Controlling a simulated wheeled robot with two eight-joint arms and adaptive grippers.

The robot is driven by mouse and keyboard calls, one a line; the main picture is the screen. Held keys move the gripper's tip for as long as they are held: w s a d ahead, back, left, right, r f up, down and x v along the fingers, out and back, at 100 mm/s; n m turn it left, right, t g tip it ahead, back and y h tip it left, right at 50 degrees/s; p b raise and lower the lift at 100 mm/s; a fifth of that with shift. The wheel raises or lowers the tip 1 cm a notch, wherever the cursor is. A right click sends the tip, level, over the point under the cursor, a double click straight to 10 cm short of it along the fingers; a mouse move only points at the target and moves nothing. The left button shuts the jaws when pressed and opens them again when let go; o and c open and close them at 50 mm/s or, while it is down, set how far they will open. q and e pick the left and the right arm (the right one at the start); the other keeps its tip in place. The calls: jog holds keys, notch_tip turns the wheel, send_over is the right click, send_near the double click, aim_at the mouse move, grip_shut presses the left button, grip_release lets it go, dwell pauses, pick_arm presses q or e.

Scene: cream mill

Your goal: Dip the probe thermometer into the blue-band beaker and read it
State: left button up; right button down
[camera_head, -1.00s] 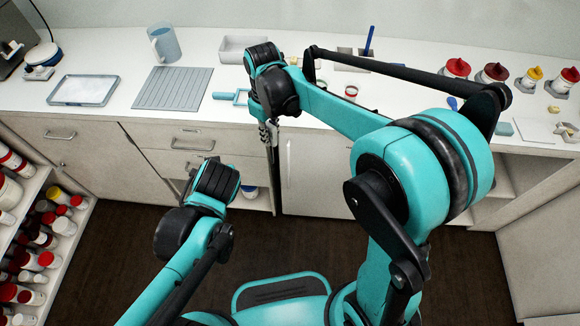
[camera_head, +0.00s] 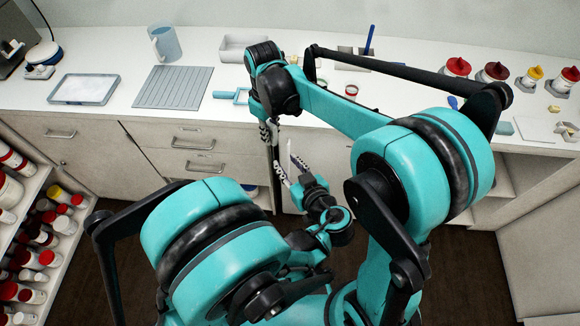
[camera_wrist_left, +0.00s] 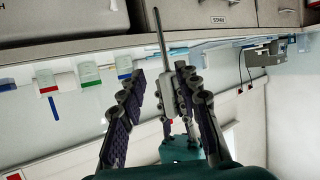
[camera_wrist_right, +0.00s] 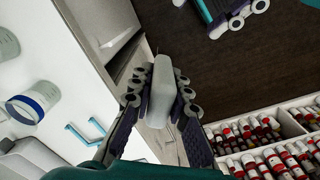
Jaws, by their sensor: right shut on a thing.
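My right gripper (camera_head: 268,128) points down in front of the counter's front edge. In the right wrist view it is shut on the pale grey body of the probe thermometer (camera_wrist_right: 172,80). In the left wrist view, drawn upside down, the thin probe (camera_wrist_left: 160,35) points to the floor. My left gripper (camera_wrist_left: 162,105) is open; its fingers appear on either side of the thermometer, apart from it. In the head view it is low, just right of my right gripper. The blue-band beaker (camera_wrist_right: 28,105) stands on the counter; it also shows in the left wrist view (camera_wrist_left: 123,66).
Red-band (camera_wrist_left: 48,88) and green-band (camera_wrist_left: 88,75) beakers stand beside the blue one. A teal handle (camera_wrist_right: 85,133) lies on the counter. A ribbed grey mat (camera_head: 175,88), a tray (camera_head: 83,90) and a jug (camera_head: 165,45) are left. Red- and yellow-lidded jars (camera_head: 494,75) are right.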

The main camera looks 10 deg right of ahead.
pick_arm(q)
jog(key=x, duration=1)
jog(key=shift+w, duration=0.15)
jog(key=shift+f, duration=0.1)
grip_shut()
pick_arm(e)
jog(key=c, duration=1.4)
grip_release()
jog(key=shift+o, duration=0.2)
